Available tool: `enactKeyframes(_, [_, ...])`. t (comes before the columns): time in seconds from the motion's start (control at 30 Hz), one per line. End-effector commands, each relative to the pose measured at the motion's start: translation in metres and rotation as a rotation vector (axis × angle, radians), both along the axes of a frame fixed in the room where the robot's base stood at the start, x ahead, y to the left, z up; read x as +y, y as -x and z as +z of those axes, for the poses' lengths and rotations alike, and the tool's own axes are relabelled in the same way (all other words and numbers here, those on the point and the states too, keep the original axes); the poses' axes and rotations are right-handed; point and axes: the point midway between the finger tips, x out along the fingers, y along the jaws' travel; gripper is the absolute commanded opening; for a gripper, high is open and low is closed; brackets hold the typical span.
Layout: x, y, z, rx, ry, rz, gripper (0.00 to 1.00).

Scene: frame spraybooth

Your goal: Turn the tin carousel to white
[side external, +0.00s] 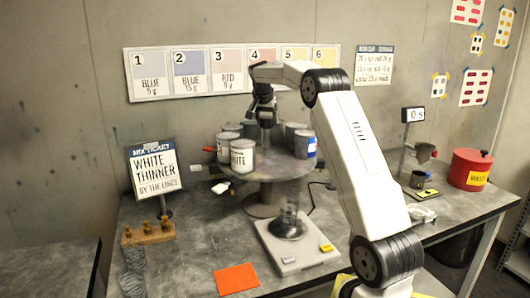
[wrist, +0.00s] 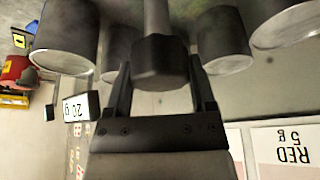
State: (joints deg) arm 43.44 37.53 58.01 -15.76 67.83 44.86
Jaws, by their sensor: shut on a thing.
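The tin carousel (side external: 277,171) is a round grey turntable on a stand, with several tins around its rim. The tin marked WHITE (side external: 242,157) is at the front left of the turntable. A tin with a red mark (side external: 224,147) is left of it, and one with a blue label (side external: 305,145) is at the right. My gripper (side external: 265,112) is above the middle of the carousel. In the wrist view its fingers (wrist: 161,75) are on both sides of a dark faceted knob (wrist: 160,62) and shut on it. Grey tins (wrist: 65,38) stand around the knob.
A ticket reading WHITE THINNER (side external: 155,169) stands at the left. A scale (side external: 295,248) with a clear cup is in front of the carousel. An orange card (side external: 237,279) lies at the front edge. A red waste pot (side external: 470,169) is at the right.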

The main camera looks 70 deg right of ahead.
Motion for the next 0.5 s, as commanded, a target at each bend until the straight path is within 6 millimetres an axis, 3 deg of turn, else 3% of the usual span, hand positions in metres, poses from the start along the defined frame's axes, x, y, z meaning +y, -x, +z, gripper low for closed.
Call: enactKeyframes(0.5, [0.0, 0.0008, 0.0003, -0.001, -0.002, 0.387, 0.0])
